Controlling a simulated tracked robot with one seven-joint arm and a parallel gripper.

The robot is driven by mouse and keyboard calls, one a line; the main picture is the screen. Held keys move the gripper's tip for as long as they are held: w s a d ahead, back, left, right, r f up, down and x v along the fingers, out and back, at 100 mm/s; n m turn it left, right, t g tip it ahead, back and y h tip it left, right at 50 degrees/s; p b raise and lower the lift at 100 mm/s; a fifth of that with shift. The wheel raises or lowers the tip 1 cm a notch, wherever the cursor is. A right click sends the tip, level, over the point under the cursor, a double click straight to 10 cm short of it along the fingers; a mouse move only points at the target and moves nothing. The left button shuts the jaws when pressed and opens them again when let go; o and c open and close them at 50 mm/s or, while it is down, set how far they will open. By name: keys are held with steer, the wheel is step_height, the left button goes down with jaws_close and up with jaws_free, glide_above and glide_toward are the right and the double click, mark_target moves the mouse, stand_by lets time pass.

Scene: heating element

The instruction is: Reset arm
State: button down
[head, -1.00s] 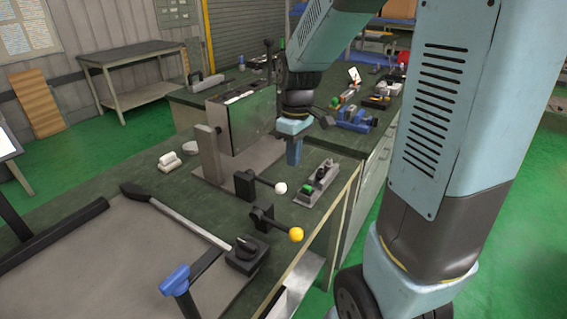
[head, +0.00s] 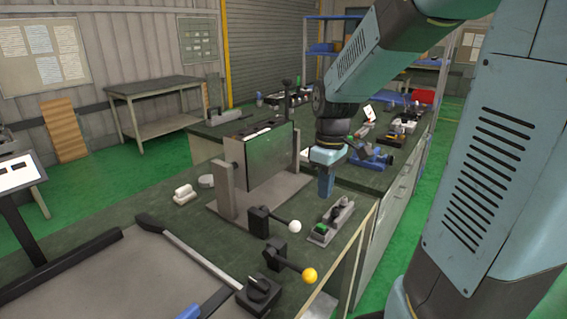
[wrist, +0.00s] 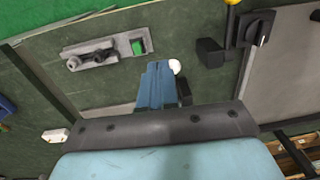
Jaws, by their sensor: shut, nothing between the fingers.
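My gripper (head: 326,186) points down over the green bench top, just behind the grey switch block (head: 332,221) with a green button. Its blue fingers are together with nothing between them. In the wrist view the shut fingers (wrist: 157,85) hang above the bench, next to the white-knobbed lever, whose white ball (wrist: 175,66) shows beside the fingertips. My gripper appears apart from the bench and the levers.
The white-ball lever (head: 294,227) and yellow-ball lever (head: 309,275) stand near the bench edge. An upright metal plate (head: 262,158) between posts is left of my gripper. A rotary knob (head: 259,296) is at front. Other tools lie on the back bench (head: 215,132).

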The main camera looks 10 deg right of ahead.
steer(key=shift+r, duration=0.1)
steer(key=s+r+m+t, duration=0.6)
steer(key=s+r+m, duration=0.2)
steer(key=s+r, duration=0.2)
steer(key=shift+s+a, duration=0.35)
steer(key=shift+s, duration=0.6)
steer(key=shift+r, duration=0.1)
